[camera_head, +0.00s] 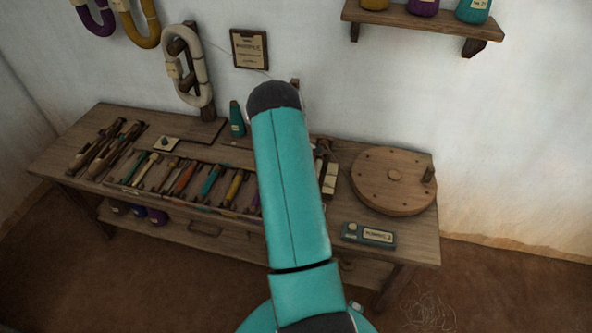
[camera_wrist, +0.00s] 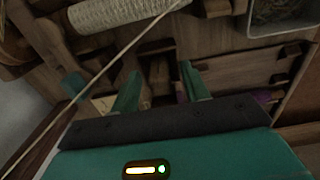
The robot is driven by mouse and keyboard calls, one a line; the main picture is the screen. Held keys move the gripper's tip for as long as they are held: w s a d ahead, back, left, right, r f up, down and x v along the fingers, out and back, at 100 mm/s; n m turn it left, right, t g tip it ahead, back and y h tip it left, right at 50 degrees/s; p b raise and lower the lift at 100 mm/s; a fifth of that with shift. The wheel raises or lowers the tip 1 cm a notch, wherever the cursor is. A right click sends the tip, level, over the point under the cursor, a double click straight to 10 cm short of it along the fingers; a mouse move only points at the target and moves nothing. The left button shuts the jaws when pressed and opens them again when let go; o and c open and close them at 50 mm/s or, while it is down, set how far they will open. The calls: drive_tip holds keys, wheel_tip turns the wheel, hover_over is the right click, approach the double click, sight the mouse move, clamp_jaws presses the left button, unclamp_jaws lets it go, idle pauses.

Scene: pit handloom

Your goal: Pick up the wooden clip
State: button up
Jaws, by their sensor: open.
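My gripper (camera_wrist: 161,85) shows in the wrist view as two green fingers, apart, with nothing held between them. Small wooden pieces (camera_wrist: 158,72) lie on the bench beyond and between the fingertips. One of them may be the wooden clip, but the dim view does not let me tell. In the head view my teal arm reaches over the bench (camera_head: 420,225) and hides my gripper and part of the bench top. Small wooden and pale pieces (camera_head: 328,178) show just right of the arm; I cannot make out a clip there.
A round wooden disc (camera_head: 393,178) and a teal box (camera_head: 369,235) are on the right of the bench. A tray of several coloured tools (camera_head: 185,180) is on the left. In the wrist view a cord crosses near a white wound roll (camera_wrist: 110,12) and a grey bin (camera_wrist: 284,18).

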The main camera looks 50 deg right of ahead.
clamp_jaws()
drive_tip(key=shift+r, duration=0.1)
